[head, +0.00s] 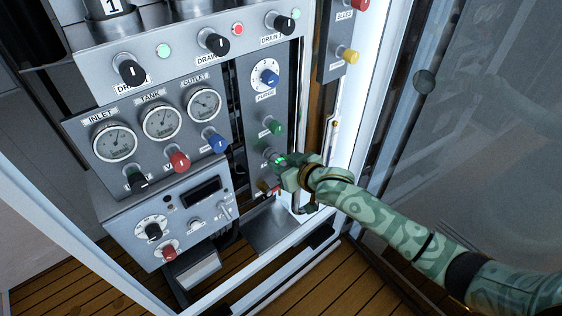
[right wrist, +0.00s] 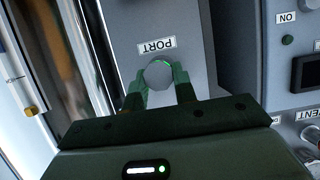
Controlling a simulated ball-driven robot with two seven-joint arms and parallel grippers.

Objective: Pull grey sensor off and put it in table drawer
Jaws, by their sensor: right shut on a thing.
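The grey sensor (right wrist: 159,74) is a round grey piece in the right wrist view. It sits at the panel's port, beside the label PORT. My right gripper (right wrist: 160,82) has a finger on either side of it and is shut on it. My left gripper is not in view. I cannot make out a table drawer for certain.
A green knob (head: 273,126) and a blue-centred dial (head: 265,77) sit above my right gripper. A metal tray (head: 268,229) lies below it. The gauge panel (head: 150,118) is to the left. A glass door (head: 470,120) stands at the right.

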